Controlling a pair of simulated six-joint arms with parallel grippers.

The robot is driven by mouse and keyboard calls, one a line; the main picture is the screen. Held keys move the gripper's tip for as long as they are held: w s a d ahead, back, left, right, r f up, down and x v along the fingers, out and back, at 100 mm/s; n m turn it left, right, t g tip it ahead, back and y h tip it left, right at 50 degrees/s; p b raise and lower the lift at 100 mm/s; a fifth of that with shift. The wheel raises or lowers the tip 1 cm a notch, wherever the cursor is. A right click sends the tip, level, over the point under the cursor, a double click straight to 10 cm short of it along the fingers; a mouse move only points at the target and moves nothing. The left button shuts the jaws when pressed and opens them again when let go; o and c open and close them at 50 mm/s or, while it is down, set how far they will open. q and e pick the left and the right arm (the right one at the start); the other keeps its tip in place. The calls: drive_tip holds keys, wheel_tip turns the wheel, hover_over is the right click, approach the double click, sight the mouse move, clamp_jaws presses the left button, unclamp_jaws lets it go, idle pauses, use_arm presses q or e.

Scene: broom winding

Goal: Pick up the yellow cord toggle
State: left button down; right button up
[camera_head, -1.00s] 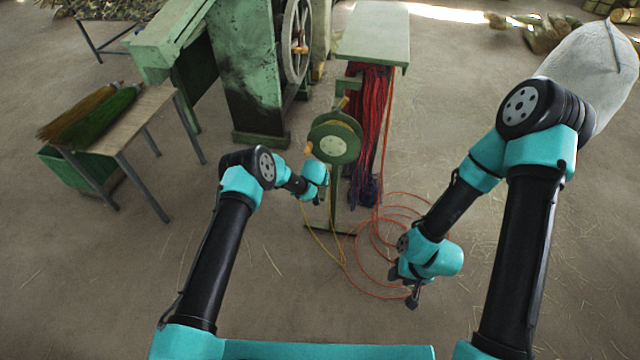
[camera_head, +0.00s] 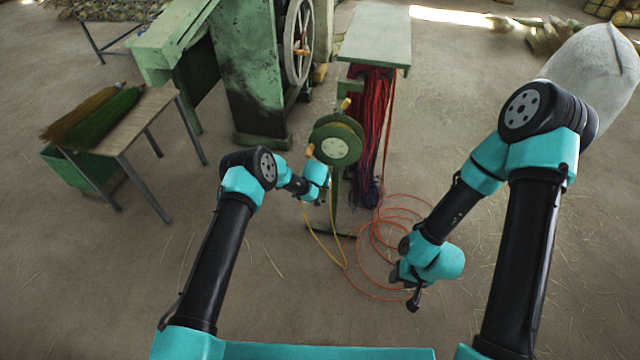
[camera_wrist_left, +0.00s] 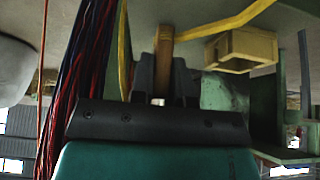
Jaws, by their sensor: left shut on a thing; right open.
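My left gripper (camera_head: 321,199) is beside the green reel (camera_head: 336,147) and below its orange handle. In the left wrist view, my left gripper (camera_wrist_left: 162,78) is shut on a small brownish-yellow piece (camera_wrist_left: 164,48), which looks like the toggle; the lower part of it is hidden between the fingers. A flat yellow cord (camera_wrist_left: 228,22) runs from it up to the right. In the head view, the yellow cord (camera_head: 325,248) hangs in a loop below the left gripper. My right gripper (camera_head: 412,298) is open and empty, low over the floor.
A yellow block-like guide (camera_wrist_left: 241,49) is close right of the left fingers. Red and dark cords (camera_head: 370,130) hang from a green stand (camera_head: 375,45) behind the reel. An orange cord (camera_head: 385,295) lies coiled near my right gripper. A table with brooms (camera_head: 150,115) stands left.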

use_arm(q)
drive_tip(key=s+a, duration=0.3)
drive_tip(key=s, duration=1.4)
drive_tip(key=shift+s+a, duration=0.15)
drive_tip(key=shift+s, duration=0.2)
drive_tip(key=shift+r, duration=0.1)
wheel_tip(320, 180, up, 8)
drive_tip(key=shift+f, duration=0.2)
idle(0.4)
drive_tip(key=w+a, duration=0.2)
drive_tip(key=w, duration=0.7)
drive_tip(key=w+a, duration=0.2)
drive_tip(key=w, duration=0.7)
drive_tip(key=shift+w, duration=0.35)
drive_tip(key=shift+r, duration=0.1)
